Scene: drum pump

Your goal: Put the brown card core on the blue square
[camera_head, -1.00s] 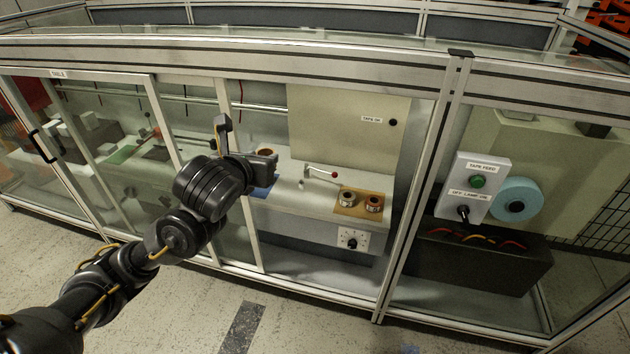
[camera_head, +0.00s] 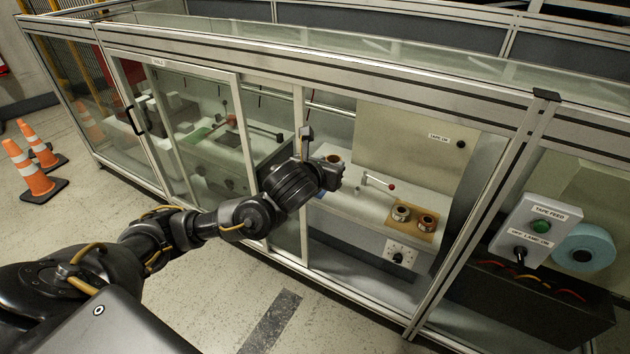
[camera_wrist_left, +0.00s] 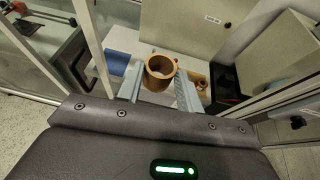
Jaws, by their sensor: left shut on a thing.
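The brown card core (camera_wrist_left: 160,68) is an open-topped ring between the two fingers of my left gripper (camera_wrist_left: 160,84), which is shut on it. In the head view the core (camera_head: 333,159) shows just above my left gripper (camera_head: 328,174), inside the glazed cell. The blue square (camera_wrist_left: 118,62) lies left of the core in the wrist view, apart from it in the picture. In the head view only a sliver of the blue square (camera_head: 319,194) shows below the gripper; the rest is hidden. My right gripper is not in view.
A red-tipped lever (camera_head: 380,183) and a tan mat (camera_head: 424,237) with two spools stand to the right on the white bench (camera_head: 366,204). Frame posts (camera_head: 301,220) stand close by my left arm. A tan panel (camera_head: 405,135) rises behind.

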